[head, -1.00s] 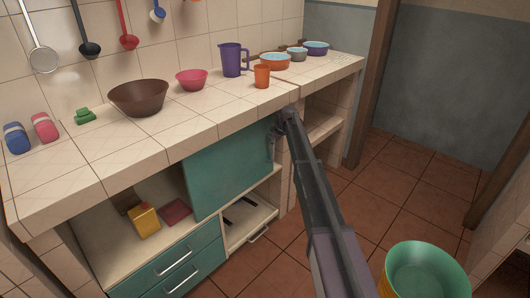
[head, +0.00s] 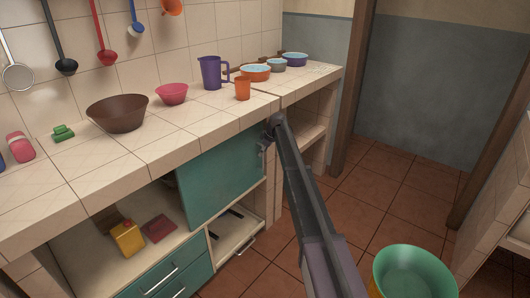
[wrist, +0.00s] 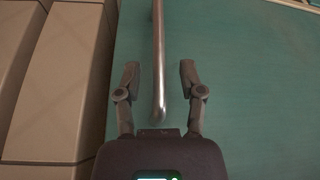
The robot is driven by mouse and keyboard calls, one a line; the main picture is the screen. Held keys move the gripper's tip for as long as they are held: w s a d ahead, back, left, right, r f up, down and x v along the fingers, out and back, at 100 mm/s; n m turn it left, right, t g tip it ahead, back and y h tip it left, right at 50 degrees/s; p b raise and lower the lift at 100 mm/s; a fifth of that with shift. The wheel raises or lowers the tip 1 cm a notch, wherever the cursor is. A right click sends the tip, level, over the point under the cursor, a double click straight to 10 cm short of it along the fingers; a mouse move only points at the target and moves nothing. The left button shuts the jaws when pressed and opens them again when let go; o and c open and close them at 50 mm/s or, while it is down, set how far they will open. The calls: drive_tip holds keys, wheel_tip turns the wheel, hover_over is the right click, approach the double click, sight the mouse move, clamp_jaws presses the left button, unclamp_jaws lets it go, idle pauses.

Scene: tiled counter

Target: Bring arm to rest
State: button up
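My gripper (wrist: 159,75) is open, with its two fingers apart in the wrist view. A metal bar handle (wrist: 158,50) on the green cabinet door (wrist: 240,95) runs between the fingers in the picture. No finger is seen touching it, and I cannot tell how deep it lies between them. In the head view, my arm reaches from the lower right to the right edge of the same green door (head: 215,175), and my gripper (head: 264,143) is small there, just below the counter edge.
The tiled counter (head: 160,150) holds a brown bowl (head: 117,113), a pink bowl (head: 172,94), a purple jug (head: 212,73) and an orange cup (head: 243,89). The open shelf holds a yellow box (head: 128,238).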

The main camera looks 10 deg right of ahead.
drive_tip(key=shift+r, duration=0.1)
drive_tip(key=s+d+f+m+g+h, duration=0.15)
drive_tip(key=s+m, duration=0.25)
drive_tip(key=s, duration=1.3)
drive_tip(key=s+d+m+h, duration=0.1)
drive_tip(key=s+d+m, duration=0.2)
drive_tip(key=s, duration=1.3)
drive_tip(key=s+d+m+g+h, duration=0.15)
drive_tip(key=s+m, duration=0.25)
drive_tip(key=s, duration=1.3)
wheel_tip(320, 180, up, 26)
drive_tip(key=s+d+p, duration=0.1)
drive_tip(key=s+p, duration=0.1)
drive_tip(key=p, duration=2.4)
drive_tip(key=shift+r+t, duration=0.2)
drive_tip(key=shift+t, duration=0.1)
drive_tip(key=shift+s+a, duration=0.1)
drive_tip(key=shift+a, duration=0.05)
